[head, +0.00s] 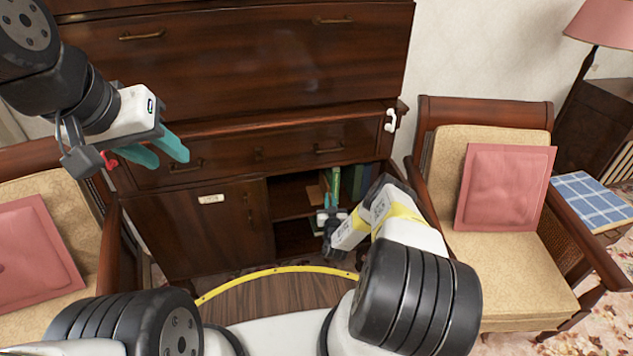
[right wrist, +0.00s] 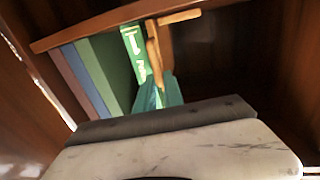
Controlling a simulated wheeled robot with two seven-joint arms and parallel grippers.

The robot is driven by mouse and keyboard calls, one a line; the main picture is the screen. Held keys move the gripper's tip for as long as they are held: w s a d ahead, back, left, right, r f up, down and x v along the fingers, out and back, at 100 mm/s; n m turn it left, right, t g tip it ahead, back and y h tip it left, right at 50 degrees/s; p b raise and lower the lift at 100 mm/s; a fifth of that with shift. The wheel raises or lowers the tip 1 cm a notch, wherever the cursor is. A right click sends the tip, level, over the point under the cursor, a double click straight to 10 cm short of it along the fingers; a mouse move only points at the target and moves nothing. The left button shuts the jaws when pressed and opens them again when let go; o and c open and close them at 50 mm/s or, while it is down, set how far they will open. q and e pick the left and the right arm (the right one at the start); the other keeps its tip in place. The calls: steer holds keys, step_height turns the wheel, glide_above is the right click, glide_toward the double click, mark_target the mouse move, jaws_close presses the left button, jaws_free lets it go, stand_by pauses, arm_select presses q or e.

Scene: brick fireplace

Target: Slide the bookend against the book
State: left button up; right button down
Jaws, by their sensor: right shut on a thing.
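The tan wooden bookend (right wrist: 153,48) shows in the right wrist view, one part edge-on and another part (right wrist: 181,17) sticking out sideways. It stands beside the bright green book (right wrist: 135,52) with white lettering; I cannot tell if they touch. In the head view the green book (head: 335,182) is on the shelf in the open cabinet bay. My right gripper (right wrist: 160,92) has its teal fingers shut on the bookend; it also shows at the cabinet opening in the head view (head: 328,203). My left gripper (head: 160,152) is open and empty in front of the drawers.
Several darker books (right wrist: 84,75) stand in a row on the green book's other side. The cabinet's closed door (head: 205,230) is left of the opening. Armchairs with pink cushions (head: 507,187) flank the cabinet. The bay is empty on the bookend's far side.

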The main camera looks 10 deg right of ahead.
steer(key=d, duration=0.6)
steer(key=shift+d, duration=0.35)
steer(key=shift+w, duration=0.1)
steer(key=c, duration=1.5)
jaws_free()
steer(key=s, duration=0.5)
steer(key=s+a, duration=0.1)
steer(key=s, duration=0.1)
steer(key=shift+s+a, duration=0.1)
steer(key=shift+s, duration=0.25)
